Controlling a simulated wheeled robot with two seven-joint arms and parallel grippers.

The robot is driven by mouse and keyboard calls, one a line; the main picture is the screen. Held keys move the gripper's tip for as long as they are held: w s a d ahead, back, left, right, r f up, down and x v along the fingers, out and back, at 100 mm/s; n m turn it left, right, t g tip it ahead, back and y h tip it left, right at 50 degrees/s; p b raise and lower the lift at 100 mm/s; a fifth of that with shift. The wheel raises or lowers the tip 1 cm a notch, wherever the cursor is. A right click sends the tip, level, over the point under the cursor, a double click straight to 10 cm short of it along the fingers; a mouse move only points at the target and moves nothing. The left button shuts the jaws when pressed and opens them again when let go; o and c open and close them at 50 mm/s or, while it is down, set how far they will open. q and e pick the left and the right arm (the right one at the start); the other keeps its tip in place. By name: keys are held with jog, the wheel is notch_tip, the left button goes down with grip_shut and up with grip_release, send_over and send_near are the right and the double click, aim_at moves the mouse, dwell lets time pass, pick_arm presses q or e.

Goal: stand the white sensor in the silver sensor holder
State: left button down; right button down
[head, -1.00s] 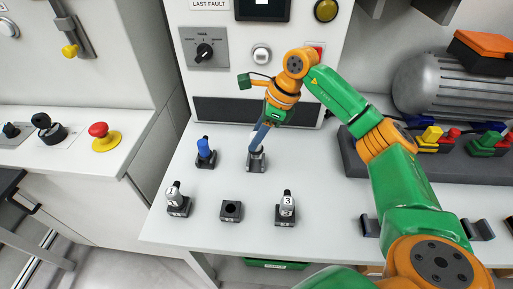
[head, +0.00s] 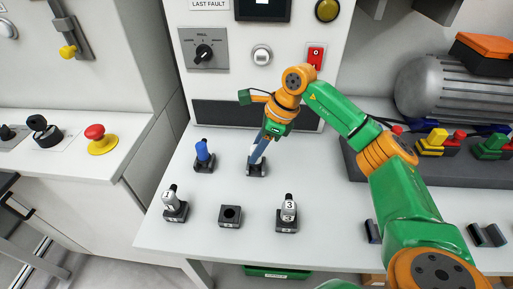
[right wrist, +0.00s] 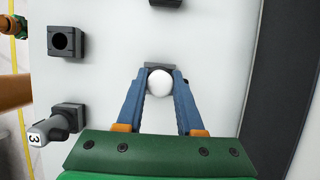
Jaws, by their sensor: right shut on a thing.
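My right gripper (head: 257,157) points down at the back row of the bench. Its blue fingers are shut on the white sensor (right wrist: 160,82), whose round white end shows between the fingertips in the right wrist view. A small dark grey holder block (head: 256,171) stands directly under the fingertips; it also shows just behind the sensor in the right wrist view (right wrist: 160,66). I take this block for the silver sensor holder, though it looks dark. The sensor's lower end is hidden, so I cannot tell whether it is seated in the block. My left gripper is not in view.
A blue sensor (head: 202,149) stands in a holder to the left. In front are sensors marked 1 (head: 171,195) and 3 (head: 289,209), with an empty holder (head: 230,216) between them. A dark rack with coloured plugs (head: 433,142) is at right.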

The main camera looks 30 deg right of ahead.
jog(key=shift+c, duration=2.3)
grip_release()
